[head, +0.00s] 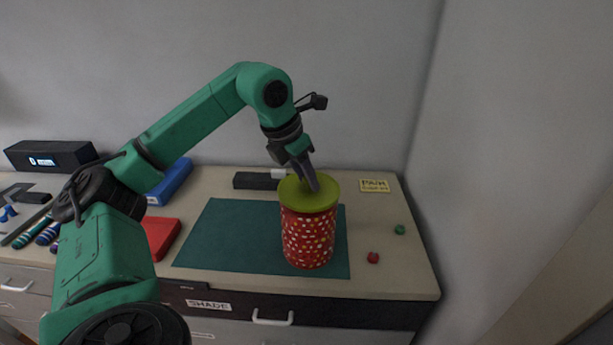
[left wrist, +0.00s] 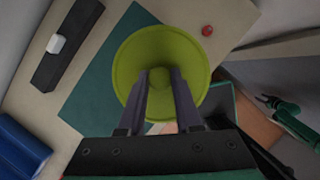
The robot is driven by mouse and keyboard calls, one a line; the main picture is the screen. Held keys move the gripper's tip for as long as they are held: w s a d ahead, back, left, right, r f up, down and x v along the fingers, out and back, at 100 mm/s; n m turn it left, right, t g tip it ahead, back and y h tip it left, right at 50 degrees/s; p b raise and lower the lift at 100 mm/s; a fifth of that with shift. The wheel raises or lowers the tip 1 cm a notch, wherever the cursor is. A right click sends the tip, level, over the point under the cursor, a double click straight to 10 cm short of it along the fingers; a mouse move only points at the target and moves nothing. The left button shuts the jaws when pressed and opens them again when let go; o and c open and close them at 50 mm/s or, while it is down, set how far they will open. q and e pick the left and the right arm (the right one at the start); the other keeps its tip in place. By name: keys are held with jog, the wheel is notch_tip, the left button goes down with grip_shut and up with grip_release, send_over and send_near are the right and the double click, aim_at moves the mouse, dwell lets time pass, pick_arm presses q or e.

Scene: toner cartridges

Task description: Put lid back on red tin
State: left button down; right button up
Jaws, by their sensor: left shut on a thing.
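The red tin (head: 308,238) with white dots stands upright on the green mat (head: 225,240). The yellow-green lid (head: 322,198) is at the top of the tin; I cannot tell whether it is fully seated. In the left wrist view the round lid (left wrist: 135,70) fills the middle, with a raised rim and a central knob (left wrist: 160,77). My left gripper (head: 313,186) points down from above and is shut on the lid's knob. Its two fingers also show in the left wrist view (left wrist: 160,85), one on each side of the knob. My right gripper is not in the head view.
A black bar with a white block (head: 262,180) lies behind the mat. A yellow note (head: 374,186), a green knob (head: 399,229) and a red knob (head: 373,257) lie to the right. A red box (head: 161,236) and blue binder (head: 172,182) are left. The wall stands close behind.

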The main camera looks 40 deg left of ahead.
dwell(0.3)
pick_arm(q)
jog(key=shift+c, duration=0.2)
grip_release()
notch_tip(320, 180, up, 7)
jog(key=p, duration=0.6)
jog(key=shift+p, duration=0.4)
grip_shut()
jog(key=shift+f, duration=0.15)
dwell(1.3)
